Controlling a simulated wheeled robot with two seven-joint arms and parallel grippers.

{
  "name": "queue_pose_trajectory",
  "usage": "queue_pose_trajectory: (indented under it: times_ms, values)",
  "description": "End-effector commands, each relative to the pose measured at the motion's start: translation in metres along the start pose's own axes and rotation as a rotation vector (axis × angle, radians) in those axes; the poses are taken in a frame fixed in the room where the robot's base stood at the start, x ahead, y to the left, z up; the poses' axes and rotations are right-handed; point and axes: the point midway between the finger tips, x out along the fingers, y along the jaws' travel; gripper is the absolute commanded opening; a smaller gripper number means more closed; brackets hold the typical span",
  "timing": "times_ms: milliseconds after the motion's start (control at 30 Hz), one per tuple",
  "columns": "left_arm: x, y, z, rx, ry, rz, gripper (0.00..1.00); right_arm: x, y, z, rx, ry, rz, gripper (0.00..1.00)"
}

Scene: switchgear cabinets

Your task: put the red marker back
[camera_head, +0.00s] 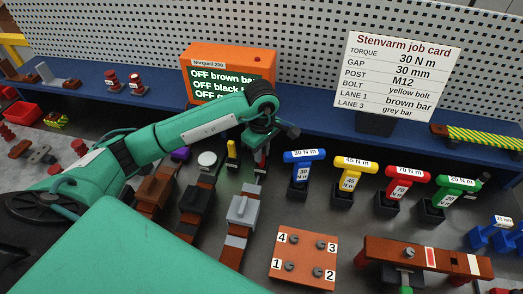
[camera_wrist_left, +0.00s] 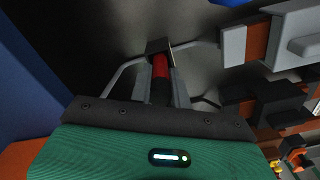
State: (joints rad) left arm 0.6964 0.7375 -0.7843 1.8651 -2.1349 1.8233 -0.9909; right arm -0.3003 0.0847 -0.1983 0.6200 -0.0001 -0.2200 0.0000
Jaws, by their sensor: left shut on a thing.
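My left gripper (camera_head: 263,158) reaches in from the left to the middle of the bench, fingers down. In the left wrist view its fingers (camera_wrist_left: 164,88) are shut on the red marker (camera_wrist_left: 159,66), whose lower part is dark. A small dark block (camera_wrist_left: 158,46) shows at the marker's far end; I cannot tell whether the marker sits in it or is apart from it. In the head view the marker is mostly hidden by the gripper. A yellow marker (camera_head: 232,149) stands upright just left of the gripper. My right gripper is out of view.
Blue (camera_head: 302,157), yellow (camera_head: 355,164), red (camera_head: 408,174) and green (camera_head: 458,186) torque tools stand right of the gripper. An orange display (camera_head: 228,60) and job card (camera_head: 397,75) stand behind. Bars with clamps (camera_head: 243,208) and a numbered plate (camera_head: 303,258) lie in front.

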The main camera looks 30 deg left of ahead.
Motion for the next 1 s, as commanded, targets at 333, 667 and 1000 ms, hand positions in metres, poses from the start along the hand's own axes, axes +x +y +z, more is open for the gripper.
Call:
queue_pose_trajectory:
  times_ms: [333,667,1000]
  values:
    - [0.003,0.0,0.0,0.0,0.0,0.0,0.4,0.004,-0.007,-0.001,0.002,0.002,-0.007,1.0]
    - [-0.003,0.0,0.0,0.0,0.0,0.0,0.4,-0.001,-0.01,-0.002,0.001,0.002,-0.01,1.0]
    - [-0.06,0.001,-0.001,0.001,0.001,0.004,0.4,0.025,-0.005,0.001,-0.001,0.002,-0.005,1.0]
